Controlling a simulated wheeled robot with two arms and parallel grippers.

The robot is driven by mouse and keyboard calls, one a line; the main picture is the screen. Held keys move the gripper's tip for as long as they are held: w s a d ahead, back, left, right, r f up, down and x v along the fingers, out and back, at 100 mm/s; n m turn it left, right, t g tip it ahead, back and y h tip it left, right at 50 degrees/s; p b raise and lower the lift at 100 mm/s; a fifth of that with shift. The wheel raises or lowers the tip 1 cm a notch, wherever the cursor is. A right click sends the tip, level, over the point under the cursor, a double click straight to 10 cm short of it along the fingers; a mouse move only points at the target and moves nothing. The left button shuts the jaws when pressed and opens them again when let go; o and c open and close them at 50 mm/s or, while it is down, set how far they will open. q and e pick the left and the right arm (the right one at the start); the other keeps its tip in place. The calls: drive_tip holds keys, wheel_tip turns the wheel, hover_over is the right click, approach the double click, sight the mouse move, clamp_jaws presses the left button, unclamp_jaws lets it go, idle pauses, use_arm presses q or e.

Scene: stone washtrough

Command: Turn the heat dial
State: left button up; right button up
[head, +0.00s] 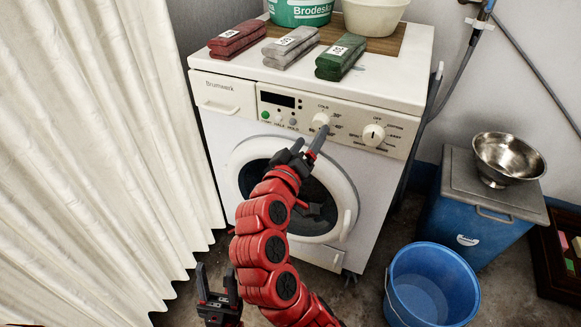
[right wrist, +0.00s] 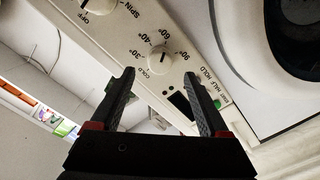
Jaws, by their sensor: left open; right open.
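The white washing machine (head: 400,85) has a control panel with two round knobs. The heat dial (head: 320,121), marked cold, 30, 40, 60 and 90, is the left knob. It also shows in the right wrist view (right wrist: 161,58). My right gripper (head: 311,137) is open at the panel, just below the dial. In the right wrist view its fingertips (right wrist: 160,76) lie either side of the dial's line, with the dial between and just beyond them; contact cannot be told. The dial's exact setting is too small to read. My left gripper (head: 217,287) is open and empty, low at left.
The program knob (head: 373,135) sits right of the heat dial, and small buttons (head: 265,115) lie left. Coloured bars, a green tub (head: 300,12) and a pale basin (head: 375,15) stand on top. A curtain (head: 80,150) hangs left; a blue bucket (head: 432,290) stands right.

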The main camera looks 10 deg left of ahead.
drive_tip(key=v, duration=1.3)
drive_tip(key=shift+s, duration=0.2)
drive_tip(key=shift+r, duration=0.1)
